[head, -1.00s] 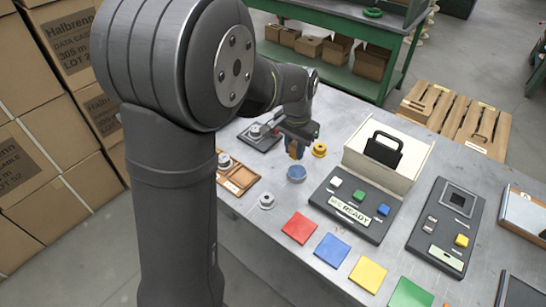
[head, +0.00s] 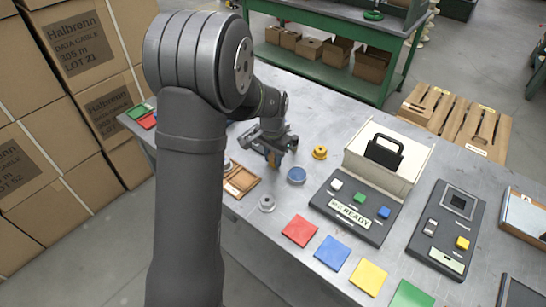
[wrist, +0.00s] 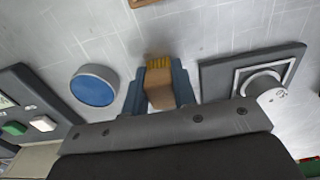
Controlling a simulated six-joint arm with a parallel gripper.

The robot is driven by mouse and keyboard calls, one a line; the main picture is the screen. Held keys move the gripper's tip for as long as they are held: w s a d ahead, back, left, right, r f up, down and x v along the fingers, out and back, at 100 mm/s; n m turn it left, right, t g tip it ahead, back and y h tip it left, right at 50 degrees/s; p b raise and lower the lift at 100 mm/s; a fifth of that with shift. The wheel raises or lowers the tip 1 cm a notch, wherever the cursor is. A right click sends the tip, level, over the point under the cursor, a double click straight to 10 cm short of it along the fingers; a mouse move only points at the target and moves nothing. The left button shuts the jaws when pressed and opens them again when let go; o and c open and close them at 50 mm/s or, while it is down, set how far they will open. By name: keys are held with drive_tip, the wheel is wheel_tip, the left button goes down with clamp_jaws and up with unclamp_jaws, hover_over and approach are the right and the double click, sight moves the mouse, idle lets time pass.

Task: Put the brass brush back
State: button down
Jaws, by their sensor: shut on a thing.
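My gripper (head: 273,160) is shut on the brass brush. It is over the grey bench, between the wooden tray (head: 238,188) and the blue-topped disc (head: 297,174). In the wrist view the brush (wrist: 159,94) sits between the blue-grey fingers, its tan body held and its brass-coloured bristles pointing towards the top of the picture. The brush appears held above the bench, but I cannot tell the exact height. A wooden edge (wrist: 142,2), probably the tray's, shows at the top of the wrist view.
A dark plate (wrist: 222,82) with a silver part lies right of the fingers in the wrist view. A dark panel (head: 348,228) with buttons stands to the right. Coloured tiles (head: 299,229) line the front edge.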

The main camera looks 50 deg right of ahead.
sight(273, 154)
drive_tip(key=shift+f, duration=0.1)
drive_tip(key=c, duration=1.2)
unclamp_jaws()
drive_tip(key=shift+o, duration=0.2)
wheel_tip(273, 154, up, 12)
drive_tip(key=shift+a, duration=0.1)
wheel_tip(273, 154, down, 12)
drive_tip(key=shift+r, duration=1.8)
